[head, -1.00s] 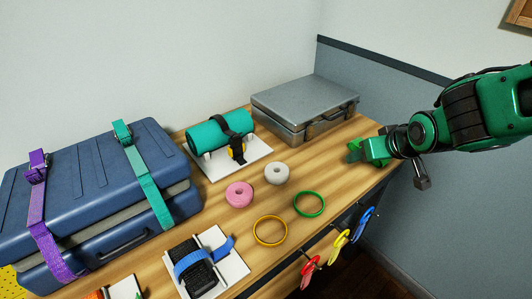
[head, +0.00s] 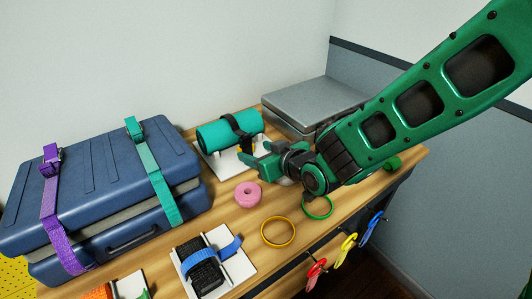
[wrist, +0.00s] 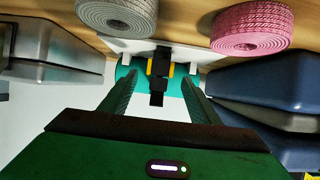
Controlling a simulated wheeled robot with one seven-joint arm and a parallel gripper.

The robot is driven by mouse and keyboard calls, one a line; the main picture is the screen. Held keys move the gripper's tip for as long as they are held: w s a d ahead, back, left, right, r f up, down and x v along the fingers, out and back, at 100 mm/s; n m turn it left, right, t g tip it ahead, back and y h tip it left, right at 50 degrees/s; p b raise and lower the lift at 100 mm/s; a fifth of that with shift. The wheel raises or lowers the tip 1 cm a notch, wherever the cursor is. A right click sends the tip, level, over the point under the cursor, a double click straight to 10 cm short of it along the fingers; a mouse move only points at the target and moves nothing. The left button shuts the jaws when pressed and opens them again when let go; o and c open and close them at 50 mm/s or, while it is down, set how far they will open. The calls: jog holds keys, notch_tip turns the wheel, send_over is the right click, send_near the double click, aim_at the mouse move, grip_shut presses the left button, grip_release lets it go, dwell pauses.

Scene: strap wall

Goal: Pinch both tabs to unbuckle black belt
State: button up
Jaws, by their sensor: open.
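The black belt (head: 229,121) wraps a teal roll (head: 215,136) on a white stand (head: 216,166). Its black buckle with yellow tabs shows in the wrist view (wrist: 160,68), with one yellow tab on each side. In the head view the buckle is mostly hidden by my gripper (head: 250,158). My gripper is open and empty, in front of the roll. In the wrist view its two fingers (wrist: 159,80) stand apart to either side of the belt and buckle, and the buckle looks farther off than the fingertips. I see no clear contact.
A pink tape roll (head: 248,194) lies near my gripper; a grey-white roll (wrist: 118,14) shows in the wrist view. A blue suitcase (head: 100,190) stands left and a silver case (head: 310,100) behind my arm. Yellow (head: 278,231) and green (head: 318,208) rings lie in front.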

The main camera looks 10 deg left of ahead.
aim_at(248, 148)
jog(key=shift+x, duration=3.9)
